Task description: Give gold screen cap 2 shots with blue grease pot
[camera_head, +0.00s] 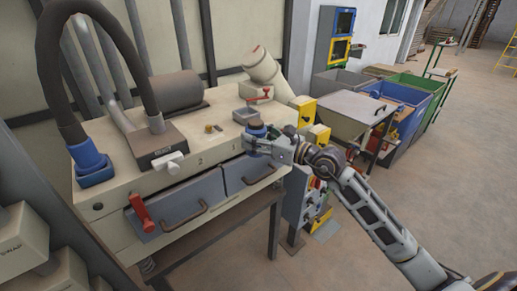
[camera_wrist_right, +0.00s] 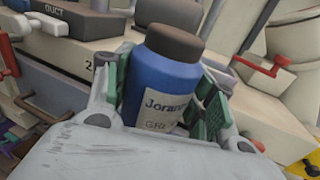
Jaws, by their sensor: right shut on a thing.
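The blue grease pot (camera_head: 257,129) is a blue jar with a dark brown lid. It also shows large in the right wrist view (camera_wrist_right: 160,88), with a pale label on its side. My right gripper (camera_head: 272,143) is shut on it, a finger on each side, with the pot roughly upright over the front of the beige machine top. A small gold piece (camera_head: 209,128), which looks like the gold screen cap, sits on the machine top to the left of the pot. I cannot make it out surely in the wrist view. My left gripper is not in view.
The beige machine (camera_head: 120,205) has two grey drawers (camera_head: 180,205) in front and a red lever (camera_head: 141,212). A grey square tray (camera_head: 245,115) and a red-handled valve (camera_head: 258,92) stand behind the pot. A dark hose (camera_head: 52,70) arches at left.

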